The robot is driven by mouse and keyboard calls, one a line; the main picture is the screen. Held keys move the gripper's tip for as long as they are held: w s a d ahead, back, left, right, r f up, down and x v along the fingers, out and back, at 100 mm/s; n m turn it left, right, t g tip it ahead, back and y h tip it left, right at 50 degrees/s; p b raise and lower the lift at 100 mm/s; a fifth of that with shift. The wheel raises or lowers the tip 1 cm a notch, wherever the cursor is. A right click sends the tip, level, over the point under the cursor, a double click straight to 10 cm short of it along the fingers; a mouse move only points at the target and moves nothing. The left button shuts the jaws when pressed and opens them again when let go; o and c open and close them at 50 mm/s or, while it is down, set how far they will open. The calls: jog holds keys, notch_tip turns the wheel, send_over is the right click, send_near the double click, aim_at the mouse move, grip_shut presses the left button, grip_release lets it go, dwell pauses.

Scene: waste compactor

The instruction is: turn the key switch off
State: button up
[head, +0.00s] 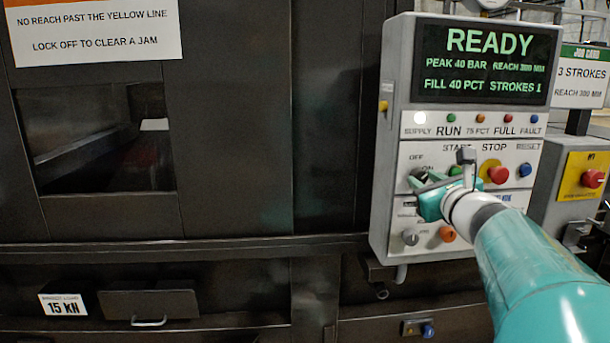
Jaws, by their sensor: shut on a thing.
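The key switch (418,174) sits on the left of the control panel (390,185), beside OFF and ON labels. My teal gripper (421,183) is at the key switch, its jaws shut on the key. The jaws cover most of the key, so I cannot tell which label it points to. My arm reaches in from the lower right and hides part of the panel's lower half.
The display (485,62) above reads READY. A red stop button (498,174), blue reset button (525,170), grey knob (410,236) and orange button (447,234) are close by. A red emergency button (592,179) is on a box to the right.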

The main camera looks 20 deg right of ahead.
jog(key=n, duration=0.4)
jog(key=shift+w+f+n, duration=0.1)
jog(key=shift+w+n, duration=0.05)
jog(key=shift+n, duration=2.35)
jog(key=o, duration=1)
jog(key=shift+d, duration=0.1)
jog(key=v, duration=1.4)
jog(key=shift+a, duration=0.2)
